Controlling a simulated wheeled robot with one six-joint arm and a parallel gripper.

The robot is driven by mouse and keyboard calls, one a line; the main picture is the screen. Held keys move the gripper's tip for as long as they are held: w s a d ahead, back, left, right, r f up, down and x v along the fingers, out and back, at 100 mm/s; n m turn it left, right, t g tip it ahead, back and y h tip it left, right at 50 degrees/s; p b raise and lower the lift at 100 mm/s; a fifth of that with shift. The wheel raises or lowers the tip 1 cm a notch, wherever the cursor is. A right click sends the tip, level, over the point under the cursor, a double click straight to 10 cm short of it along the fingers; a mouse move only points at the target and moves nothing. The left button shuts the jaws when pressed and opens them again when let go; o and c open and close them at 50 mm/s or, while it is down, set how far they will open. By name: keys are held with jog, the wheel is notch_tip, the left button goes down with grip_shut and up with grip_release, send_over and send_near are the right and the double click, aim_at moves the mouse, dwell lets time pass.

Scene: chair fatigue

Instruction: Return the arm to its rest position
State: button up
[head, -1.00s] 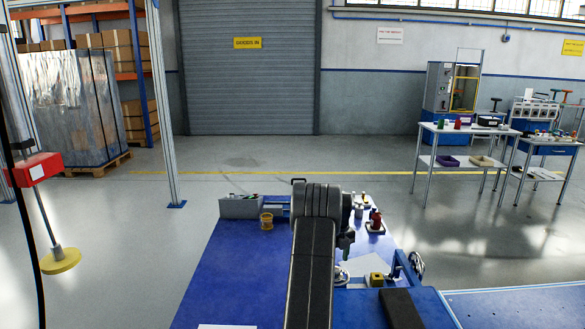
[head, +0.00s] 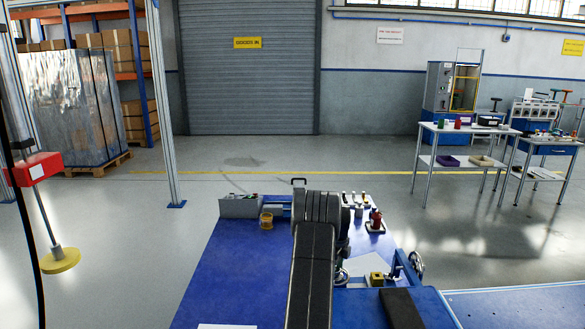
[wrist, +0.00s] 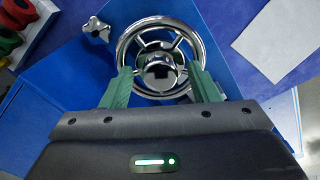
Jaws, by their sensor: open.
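My arm (head: 316,250) reaches forward over the blue bench (head: 225,275) in the head view, its dark links hiding my gripper there. In the wrist view my gripper (wrist: 162,82) has its two green fingers spread apart, with nothing held between them. A chrome handwheel (wrist: 125,47) with spokes and a hub lies beyond the fingertips, seen between and past them. I cannot tell the exact gap between fingers and wheel.
A small chrome knob (wrist: 96,28), a white sheet (wrist: 285,38) and red and green parts (wrist: 12,40) surround the wheel. The bench's left half is mostly clear.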

jog(key=n, duration=1.3)
jog(key=shift+n, duration=0.3)
dwell(0.3)
jog(key=shift+r, duration=0.15)
